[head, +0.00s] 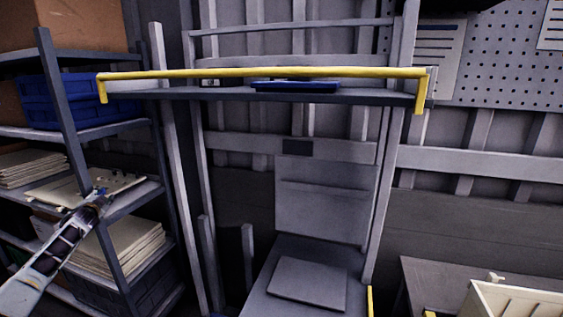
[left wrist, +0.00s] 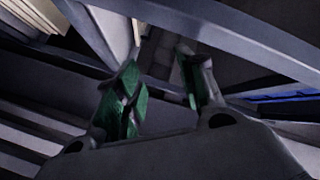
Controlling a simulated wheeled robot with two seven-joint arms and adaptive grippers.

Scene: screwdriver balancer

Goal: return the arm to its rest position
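My left arm comes in from the lower left in the head view, with its gripper (head: 98,194) in front of the left shelving rack. In the left wrist view the two green-padded fingers of this gripper (left wrist: 157,62) stand apart with nothing visible between them. A grey metal beam crosses behind the fingertips there. I cannot tell from the head view whether the gripper touches the rack. My right gripper is not in view.
The left rack (head: 68,115) holds a blue crate (head: 55,103), a cardboard box (head: 85,24) and paper stacks (head: 115,247). A yellow-edged shelf (head: 200,94) bearing a flat blue item (head: 295,86) spans the middle. A beige bin (head: 520,303) stands lower right.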

